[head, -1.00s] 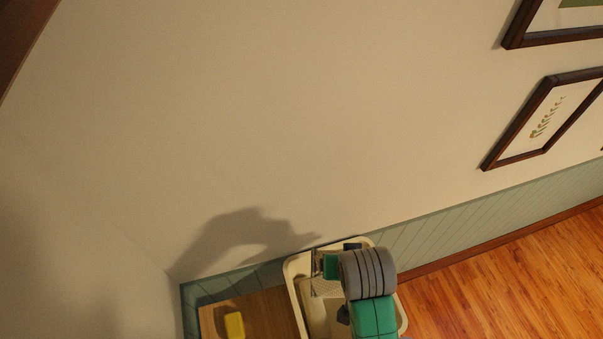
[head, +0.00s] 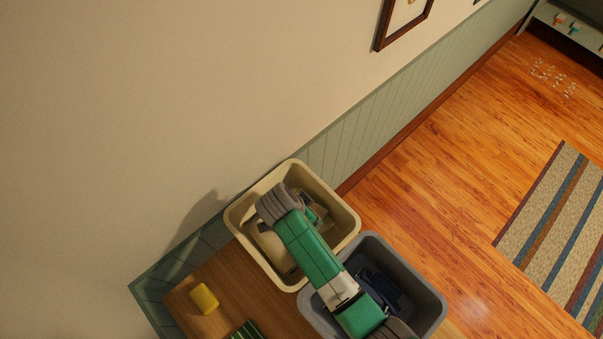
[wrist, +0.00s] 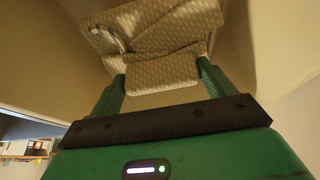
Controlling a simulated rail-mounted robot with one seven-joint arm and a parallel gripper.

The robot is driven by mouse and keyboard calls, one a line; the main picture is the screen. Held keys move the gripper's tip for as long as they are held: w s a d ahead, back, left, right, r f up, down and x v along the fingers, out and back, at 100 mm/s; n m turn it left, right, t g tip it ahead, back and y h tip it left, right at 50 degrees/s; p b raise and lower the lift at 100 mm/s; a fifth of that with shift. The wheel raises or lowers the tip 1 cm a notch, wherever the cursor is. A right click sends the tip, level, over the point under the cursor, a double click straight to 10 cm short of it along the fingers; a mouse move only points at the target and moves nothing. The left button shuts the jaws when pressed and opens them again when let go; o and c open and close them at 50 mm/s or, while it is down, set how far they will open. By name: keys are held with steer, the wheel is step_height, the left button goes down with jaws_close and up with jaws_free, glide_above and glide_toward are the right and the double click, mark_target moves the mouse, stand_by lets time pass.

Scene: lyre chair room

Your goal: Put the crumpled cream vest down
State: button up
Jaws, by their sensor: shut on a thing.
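The crumpled cream vest (wrist: 160,45), a pale cloth with a fine woven pattern, is bunched between the two green fingers in the wrist view. My gripper (wrist: 161,73) is shut on it. The cloth is inside or just over the cream bin (wrist: 245,50), whose smooth walls surround it in that view. In the head view my arm reaches over the grey bin into the opening of the cream bin (head: 345,212). My arm hides much of the gripper and the vest there. I cannot tell whether the vest touches the bin floor.
A grey bin (head: 437,300) with dark blue cloth (head: 388,288) stands beside the cream bin. A yellow block (head: 204,298) and a green striped thing (head: 246,331) lie on a wooden top (head: 225,275). The wall is close behind. Open floor (head: 450,190) and a striped rug (head: 560,230) lie right.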

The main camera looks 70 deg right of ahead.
steer(key=shift+f, duration=2.2)
steer(key=shift+f, duration=0.25)
steer(key=o, duration=1.3)
steer(key=shift+r, duration=0.1)
steer(key=v, duration=1.2)
steer(key=shift+r, duration=0.15)
